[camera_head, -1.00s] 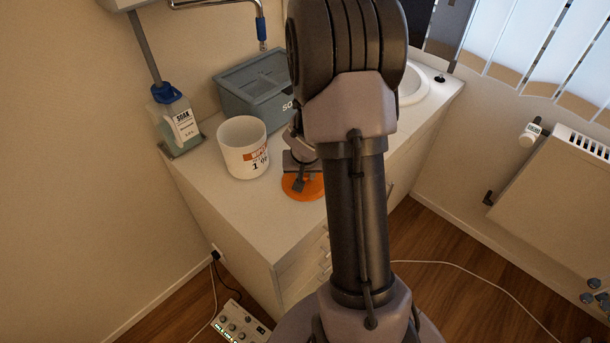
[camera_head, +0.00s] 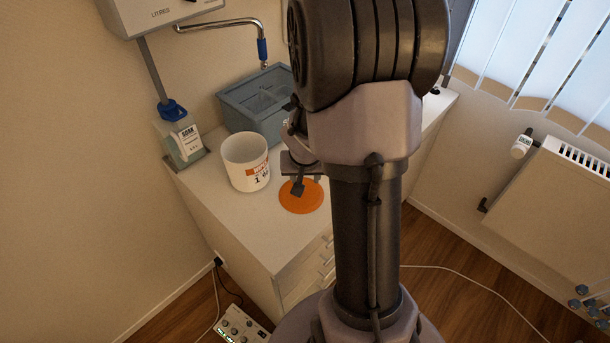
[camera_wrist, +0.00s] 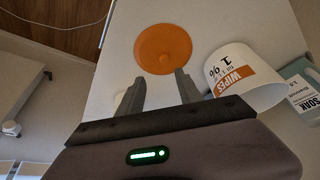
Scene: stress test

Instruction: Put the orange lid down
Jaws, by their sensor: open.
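The orange lid (camera_head: 302,197) lies flat on the white counter top in the head view, near its front edge. In the wrist view the lid (camera_wrist: 163,48) shows whole, with a small round knob towards its near edge. My gripper (camera_wrist: 155,82) is open, its two fingers apart with nothing between them. The lid is just beyond the fingertips in the wrist view. In the head view my gripper (camera_head: 299,188) is partly hidden behind my arm, and one finger overlaps the lid. I cannot tell whether a finger touches it.
A white wipes tub (camera_head: 246,164) stands open left of the lid. A radiator (camera_head: 560,205) is at right.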

